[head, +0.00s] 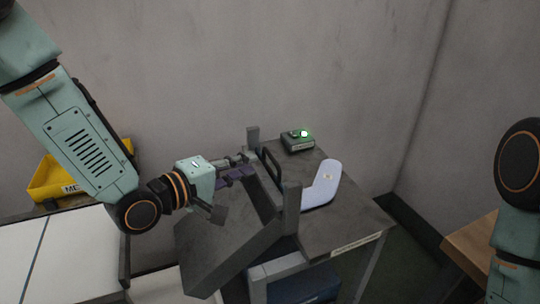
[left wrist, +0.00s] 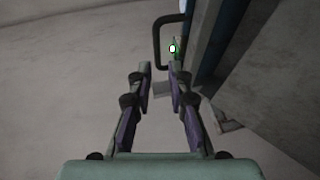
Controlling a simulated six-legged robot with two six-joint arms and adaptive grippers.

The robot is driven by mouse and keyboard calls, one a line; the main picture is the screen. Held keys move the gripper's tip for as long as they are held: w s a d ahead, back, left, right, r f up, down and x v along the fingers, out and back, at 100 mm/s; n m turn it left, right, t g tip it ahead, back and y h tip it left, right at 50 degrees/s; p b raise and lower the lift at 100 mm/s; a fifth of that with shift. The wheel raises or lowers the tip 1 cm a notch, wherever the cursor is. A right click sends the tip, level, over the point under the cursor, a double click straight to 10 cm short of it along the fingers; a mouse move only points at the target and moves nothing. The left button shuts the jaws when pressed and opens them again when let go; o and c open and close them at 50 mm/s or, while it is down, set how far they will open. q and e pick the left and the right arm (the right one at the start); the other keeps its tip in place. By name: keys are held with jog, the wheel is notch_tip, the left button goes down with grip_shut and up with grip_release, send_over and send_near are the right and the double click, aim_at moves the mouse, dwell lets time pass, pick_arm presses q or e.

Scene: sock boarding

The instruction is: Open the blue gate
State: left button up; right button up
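The gate shows as a dark panel with a black loop handle (head: 270,165) between two grey posts, at the near left edge of a grey table (head: 345,222). Its blue colour is hard to make out in the head view; a dark bluish strip (left wrist: 232,38) shows in the left wrist view. My left gripper (head: 238,170) has purple fingers and is close to the left of the handle. In the left wrist view its fingers (left wrist: 160,72) are apart with nothing between them, and the handle (left wrist: 155,42) is just ahead. My right gripper is out of view.
A pale sock-shaped piece (head: 322,186) and a small box (head: 298,142) with a lit green light are on the table. A grey slanted panel (head: 225,250) lies below my left gripper. A yellow bin (head: 55,178) is at left, a blue container (head: 305,288) under the table.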

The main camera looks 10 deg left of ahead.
aim_at(271, 155)
pick_arm(q)
jog(key=b+x, duration=0.1)
jog(key=x, duration=0.5)
jog(key=shift+d+r+b, duration=0.1)
jog(key=shift+d+b, duration=0.3)
jog(key=shift+d, duration=0.2)
jog(key=shift+w+d, duration=0.1)
jog(key=shift+w, duration=0.55)
jog(key=shift+s+d, duration=0.1)
jog(key=shift+c, duration=0.5)
grip_shut()
